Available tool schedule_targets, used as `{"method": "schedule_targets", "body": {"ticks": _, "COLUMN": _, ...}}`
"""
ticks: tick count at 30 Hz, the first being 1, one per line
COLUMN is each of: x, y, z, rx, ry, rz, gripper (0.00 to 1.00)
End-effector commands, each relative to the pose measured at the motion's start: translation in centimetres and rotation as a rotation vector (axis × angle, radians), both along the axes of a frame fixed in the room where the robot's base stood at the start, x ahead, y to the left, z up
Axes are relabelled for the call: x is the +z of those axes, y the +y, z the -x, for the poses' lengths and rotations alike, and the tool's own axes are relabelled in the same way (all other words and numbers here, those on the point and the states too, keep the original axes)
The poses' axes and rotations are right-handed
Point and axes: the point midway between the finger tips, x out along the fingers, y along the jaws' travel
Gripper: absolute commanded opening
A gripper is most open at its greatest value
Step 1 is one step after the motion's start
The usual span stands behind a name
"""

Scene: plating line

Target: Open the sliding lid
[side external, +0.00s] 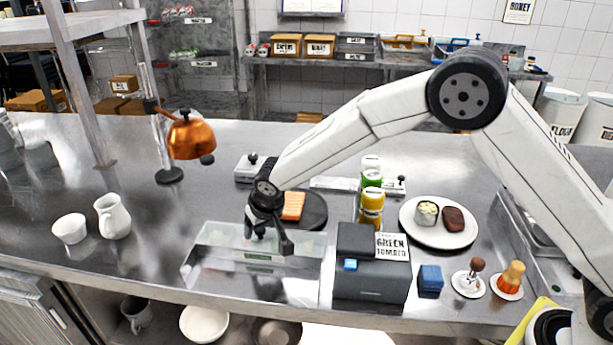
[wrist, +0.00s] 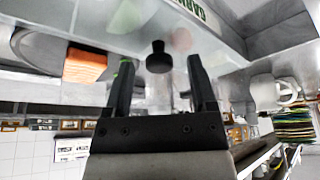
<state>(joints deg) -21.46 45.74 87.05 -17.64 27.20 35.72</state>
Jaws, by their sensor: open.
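A clear, low box (side external: 212,262) stands near the counter's front edge in the side view, with a pale see-through lid on top. In the wrist view a round black knob (wrist: 159,57) stands on the pale lid surface (wrist: 75,12). My gripper (side external: 268,240) is over the box, pointing down, with its fingers apart. In the wrist view the fingers of my gripper (wrist: 159,66) show on either side of the knob, with gaps between. Whether they touch it cannot be told. The knob is hard to make out in the side view. Part of a green label (wrist: 200,10) shows on the box.
A dark plate with an orange slab (side external: 293,206) is just behind the box. Yellow and green bottles (side external: 371,207) stand to its right. A white cup (side external: 69,229) and jug (side external: 113,217) are left, with bare counter between.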

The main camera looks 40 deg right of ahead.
Motion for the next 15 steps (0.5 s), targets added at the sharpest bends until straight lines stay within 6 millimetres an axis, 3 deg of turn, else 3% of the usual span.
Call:
{"method": "schedule_targets", "body": {"ticks": 4, "x": 0.00, "y": 0.00, "z": 0.00, "rx": 0.000, "ry": 0.000, "rz": 0.000, "gripper": 0.73}}
{"method": "schedule_targets", "body": {"ticks": 5, "x": 0.00, "y": 0.00, "z": 0.01, "rx": 0.000, "ry": 0.000, "rz": 0.000, "gripper": 0.67}}
{"method": "schedule_targets", "body": {"ticks": 11, "x": 0.00, "y": 0.01, "z": 0.02, "rx": 0.000, "ry": 0.000, "rz": 0.000, "gripper": 0.03}}
{"method": "schedule_targets", "body": {"ticks": 15, "x": 0.00, "y": 0.02, "z": 0.02, "rx": 0.000, "ry": 0.000, "rz": 0.000, "gripper": 0.00}}
